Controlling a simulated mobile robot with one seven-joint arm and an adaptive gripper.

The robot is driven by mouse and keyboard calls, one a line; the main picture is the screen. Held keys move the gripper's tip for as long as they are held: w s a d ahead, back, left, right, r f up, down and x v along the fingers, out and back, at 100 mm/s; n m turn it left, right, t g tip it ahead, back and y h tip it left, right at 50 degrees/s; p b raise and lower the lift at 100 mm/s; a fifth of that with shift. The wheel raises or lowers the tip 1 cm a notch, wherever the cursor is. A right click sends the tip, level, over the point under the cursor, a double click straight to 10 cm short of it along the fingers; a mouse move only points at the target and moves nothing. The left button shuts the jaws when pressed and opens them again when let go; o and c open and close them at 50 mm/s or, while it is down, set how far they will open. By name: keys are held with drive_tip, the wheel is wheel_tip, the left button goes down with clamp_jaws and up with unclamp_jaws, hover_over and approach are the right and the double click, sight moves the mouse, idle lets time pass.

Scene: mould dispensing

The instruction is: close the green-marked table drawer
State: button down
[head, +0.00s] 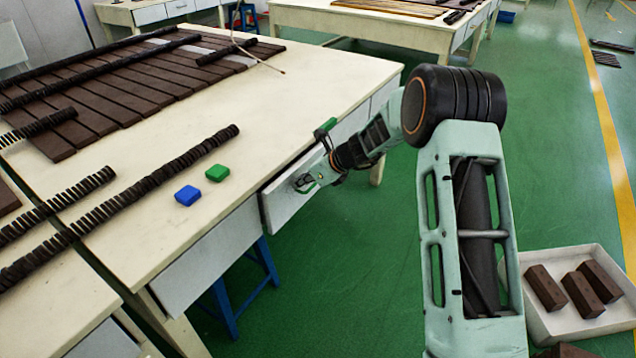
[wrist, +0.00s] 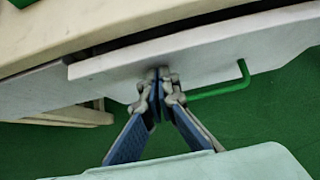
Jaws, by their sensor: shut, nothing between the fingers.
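The drawer (head: 284,204) under the front edge of the pale table (head: 290,110) stands a little out from the neighbouring front panel. In the wrist view its pale front (wrist: 210,55) shows a dark gap between it and the tabletop. A green bar handle (wrist: 228,86) sticks out from the front, right of my fingers. A green block (head: 217,173) lies on the tabletop above this drawer, beside a blue block. My gripper (wrist: 160,74) is shut and empty, with its fingertips at the drawer front, seemingly touching it. In the head view my gripper (head: 305,183) is small and partly hidden.
The blue block (head: 187,195) lies near the table edge. Dark ridged bars (head: 130,190) and brown slabs (head: 110,95) cover much of the tabletop. A blue stool (head: 228,300) stands underneath. A white tray (head: 565,325) with brown blocks is at right. Green floor before the drawer is clear.

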sight(291, 176)
drive_tip(key=shift+w+a+p, duration=0.2)
drive_tip(key=shift+w+a, duration=0.15)
drive_tip(key=shift+a, duration=0.25)
drive_tip(key=shift+w+a+p, duration=0.2)
drive_tip(key=shift+w+a, duration=0.1)
drive_tip(key=shift+a, duration=0.3)
drive_tip(key=shift+w+a+r, duration=0.1)
drive_tip(key=shift+a+r, duration=0.15)
